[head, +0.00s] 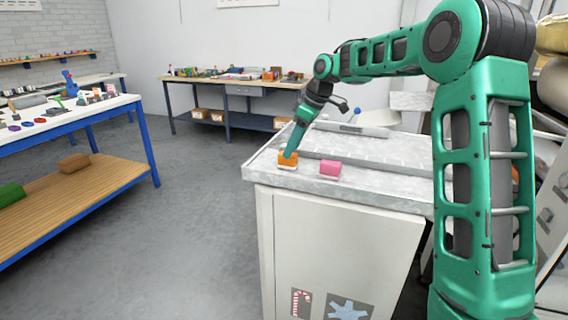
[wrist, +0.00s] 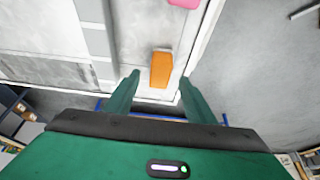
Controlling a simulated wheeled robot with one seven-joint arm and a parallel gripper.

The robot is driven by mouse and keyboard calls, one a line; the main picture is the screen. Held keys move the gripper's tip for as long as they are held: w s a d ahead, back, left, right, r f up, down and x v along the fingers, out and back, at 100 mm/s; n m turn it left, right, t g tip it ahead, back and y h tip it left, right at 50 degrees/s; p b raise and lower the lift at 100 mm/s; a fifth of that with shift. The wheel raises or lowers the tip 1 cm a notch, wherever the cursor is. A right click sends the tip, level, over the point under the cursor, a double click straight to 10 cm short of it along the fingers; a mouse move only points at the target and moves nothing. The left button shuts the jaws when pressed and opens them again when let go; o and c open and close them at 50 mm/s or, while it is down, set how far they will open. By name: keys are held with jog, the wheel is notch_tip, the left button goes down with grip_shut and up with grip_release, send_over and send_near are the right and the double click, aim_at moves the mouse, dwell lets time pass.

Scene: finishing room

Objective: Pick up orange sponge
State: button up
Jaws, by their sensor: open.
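The orange sponge (head: 287,161) lies on the near left corner of the grey worktop, partly covered by my gripper in the head view. In the wrist view the orange sponge (wrist: 161,70) sits near the worktop's edge, between the lines of my two fingers and slightly beyond their tips. My gripper (wrist: 156,76) is open and empty, its green fingers spread wider than the sponge. In the head view my gripper (head: 291,150) points down at the sponge; whether a finger touches it I cannot tell.
A pink sponge (head: 330,168) lies to the right of the orange one; it also shows in the wrist view (wrist: 184,3). The worktop (head: 375,187) has a raised strip behind them. A blue-framed table (head: 128,101) stands left across open floor (head: 190,220).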

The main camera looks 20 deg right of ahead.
jog(key=x, duration=0.4)
jog(key=shift+w+a+f, duration=0.2)
jog(key=shift+w+f, duration=0.05)
jog(key=shift+f, duration=0.05)
jog(key=c, duration=1.1)
jog(key=shift+r, duration=0.15)
jog(key=shift+r, duration=0.65)
notch_tip(320, 180, up, 3)
jog(key=shift+f, duration=0.15)
jog(key=shift+s+a+r, duration=1.15)
jog(key=shift+s+a, duration=0.2)
jog(key=shift+s, duration=0.05)
jog(key=shift+s+a+r, duration=1.1)
jog(key=shift+s+a, duration=0.2)
jog(key=shift+s, duration=0.15)
jog(key=shift+s+a+r, duration=1.15)
jog(key=shift+s+a, duration=0.2)
jog(key=shift+s, duration=0.05)
jog(key=shift+o, duration=0.5)
